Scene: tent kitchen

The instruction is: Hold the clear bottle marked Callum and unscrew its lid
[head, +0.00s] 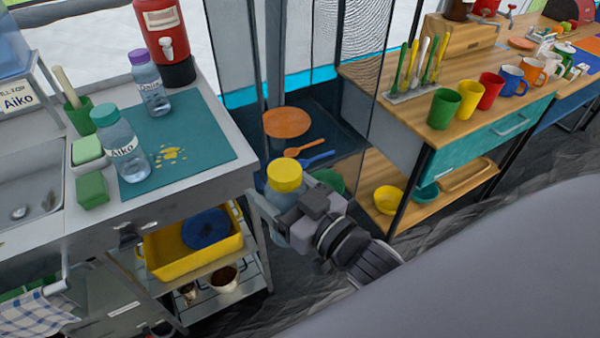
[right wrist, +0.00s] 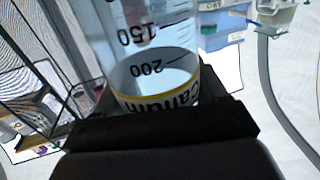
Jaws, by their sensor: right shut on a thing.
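The clear bottle marked Callum (right wrist: 150,72) fills the middle of the right wrist view, with printed volume marks and a yellow-edged name band that is partly cut off. In the head view the same bottle (head: 276,197) is held in the air right of the steel counter. Its yellow lid (head: 285,174) is on top. My right gripper (head: 280,218) is shut around the bottle's body below the lid, and hides part of it. Nothing touches the lid. My left gripper is not in view.
On the counter, a bottle marked Aiko (head: 122,150) with a teal lid and a purple-lidded bottle (head: 150,85) stand on a teal mat (head: 205,150). A yellow tub (head: 180,268) sits on the shelf below. Wooden shelves with mugs (head: 490,90) stand to the right.

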